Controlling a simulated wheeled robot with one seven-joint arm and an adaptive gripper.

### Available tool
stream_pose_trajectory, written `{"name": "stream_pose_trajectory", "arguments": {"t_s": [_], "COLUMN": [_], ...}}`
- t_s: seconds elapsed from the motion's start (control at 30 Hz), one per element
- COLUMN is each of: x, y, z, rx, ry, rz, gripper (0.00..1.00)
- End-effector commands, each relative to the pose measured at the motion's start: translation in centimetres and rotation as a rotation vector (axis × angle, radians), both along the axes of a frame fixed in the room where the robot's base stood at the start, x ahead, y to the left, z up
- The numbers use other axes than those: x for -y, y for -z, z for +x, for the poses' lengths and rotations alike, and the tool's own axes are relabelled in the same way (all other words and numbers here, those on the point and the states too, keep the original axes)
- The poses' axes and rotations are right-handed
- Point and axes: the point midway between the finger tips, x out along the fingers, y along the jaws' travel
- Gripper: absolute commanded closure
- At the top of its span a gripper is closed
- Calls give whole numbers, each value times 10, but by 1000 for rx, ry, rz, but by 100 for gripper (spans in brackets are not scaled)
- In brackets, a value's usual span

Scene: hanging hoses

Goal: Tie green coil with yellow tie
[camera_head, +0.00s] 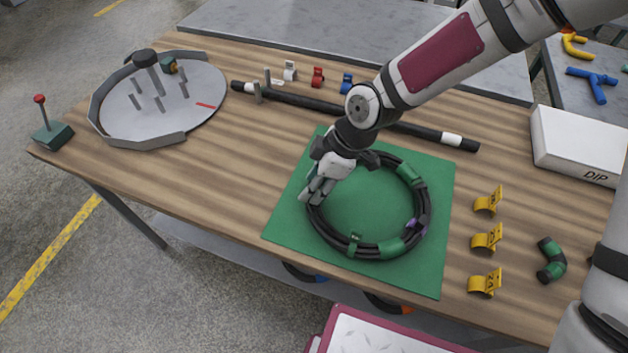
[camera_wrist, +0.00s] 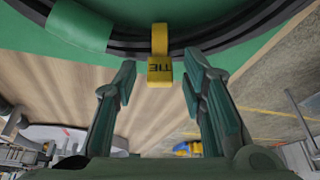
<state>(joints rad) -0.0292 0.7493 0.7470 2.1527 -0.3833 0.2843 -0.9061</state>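The coil (camera_head: 310,217) of black hose with green bands (camera_head: 391,248) lies on a green mat (camera_head: 340,275). A yellow tie (camera_wrist: 160,68) lettered "TIE" shows in the wrist view. Its strap crosses the coil's hose (camera_wrist: 125,45) and its tab points toward my gripper; whether the strap closes around the hose is hidden. My gripper (camera_wrist: 160,74) is open, with one finger on each side of the tab and a gap to both. In the head view my gripper (camera_head: 318,190) is at the coil's left side and hides this tie. Three more yellow ties (camera_head: 487,238) stand right of the mat.
A purple clip (camera_head: 418,227) sits on the coil's right side. A black bar (camera_head: 430,132) lies behind the mat, with small white, red and blue clips (camera_head: 318,77) beyond. A round pegged tray (camera_head: 200,95), a joystick box (camera_head: 52,135), a green-black elbow (camera_head: 551,260) and a white box (camera_head: 580,145) stand around.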

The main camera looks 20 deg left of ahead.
Motion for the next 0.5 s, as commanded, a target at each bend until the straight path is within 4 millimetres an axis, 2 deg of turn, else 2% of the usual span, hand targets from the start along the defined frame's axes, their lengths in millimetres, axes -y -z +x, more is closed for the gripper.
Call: {"name": "stream_pose_trajectory", "arguments": {"t_s": [0.33, 0.5], "x": [1, 9], "y": [-4, -22], "z": [1, 4], "rx": [1, 2], "ry": [1, 3], "rz": [0, 1], "gripper": [60, 60]}}
